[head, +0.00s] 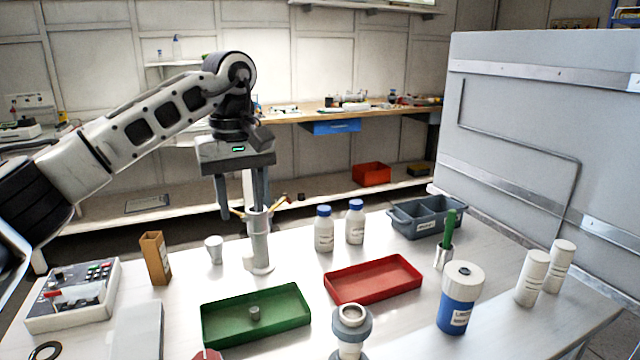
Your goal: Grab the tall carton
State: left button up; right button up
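The tall carton (155,258) is a narrow, upright brown box on the left part of the table, behind the control box. My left gripper (242,208) points down to the right of the carton and higher than it. Its two fingers are spread apart, with no carton between them. A pale upright cylinder (259,245) stands just below the fingers; I cannot tell if they touch it. My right gripper is not in view.
A small white cup (214,249) stands right of the carton. A control box (72,295) is in front left. A green tray (256,315), a red tray (373,279) and two blue-capped bottles (324,230) lie to the right. A grey panel (545,130) rises at right.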

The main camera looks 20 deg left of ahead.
aim_at(153, 245)
jog(key=k, duration=1)
